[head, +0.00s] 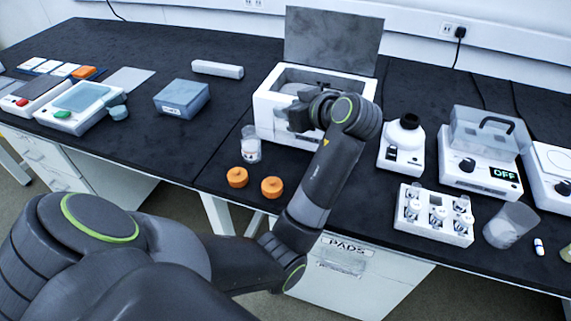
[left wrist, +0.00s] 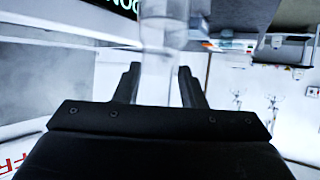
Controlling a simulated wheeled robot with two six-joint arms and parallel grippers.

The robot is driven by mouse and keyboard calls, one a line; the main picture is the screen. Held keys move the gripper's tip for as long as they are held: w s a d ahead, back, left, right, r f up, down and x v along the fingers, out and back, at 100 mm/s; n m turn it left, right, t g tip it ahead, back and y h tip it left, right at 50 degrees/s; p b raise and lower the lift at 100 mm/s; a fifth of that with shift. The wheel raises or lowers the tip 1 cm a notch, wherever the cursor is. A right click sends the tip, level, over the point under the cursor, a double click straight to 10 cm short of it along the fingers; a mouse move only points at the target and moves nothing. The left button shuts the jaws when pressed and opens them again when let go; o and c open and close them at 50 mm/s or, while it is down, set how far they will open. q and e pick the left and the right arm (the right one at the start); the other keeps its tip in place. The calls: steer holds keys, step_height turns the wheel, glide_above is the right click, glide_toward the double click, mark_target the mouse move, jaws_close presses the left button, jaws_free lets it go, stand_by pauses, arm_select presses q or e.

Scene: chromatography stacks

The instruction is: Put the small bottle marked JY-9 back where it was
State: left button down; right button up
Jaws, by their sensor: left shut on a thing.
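My left gripper (head: 298,118) reaches into the front of a white open-topped box (head: 271,120) with a raised grey lid. In the left wrist view my left gripper (left wrist: 160,85) is shut on a clear small bottle (left wrist: 163,45), which stands between the two fingers. No marking on it can be read. In the head view the held bottle is hidden by the arm and gripper. Another small clear bottle (head: 250,146) with white contents stands on the bench left of the box; its marking cannot be read. My right gripper is not in view.
Two orange caps (head: 237,177) lie in front of the standing bottle. A blue-grey box (head: 181,99) is to the left. A white rack with several vials (head: 434,231), a clear beaker (head: 510,224) and a machine reading OFF (head: 480,165) are to the right.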

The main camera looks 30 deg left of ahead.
mark_target(291, 142)
arm_select(q)
step_height(291, 142, down, 5)
steer(key=shift+s+r, duration=0.1)
steer(key=shift+f, duration=0.65)
step_height(291, 142, down, 4)
steer(key=shift+r, duration=0.2)
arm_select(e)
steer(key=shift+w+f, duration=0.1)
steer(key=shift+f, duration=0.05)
arm_select(q)
steer(key=shift+b, duration=0.3)
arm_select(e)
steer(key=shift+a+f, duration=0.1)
arm_select(q)
steer(key=c, duration=0.9)
jaws_free()
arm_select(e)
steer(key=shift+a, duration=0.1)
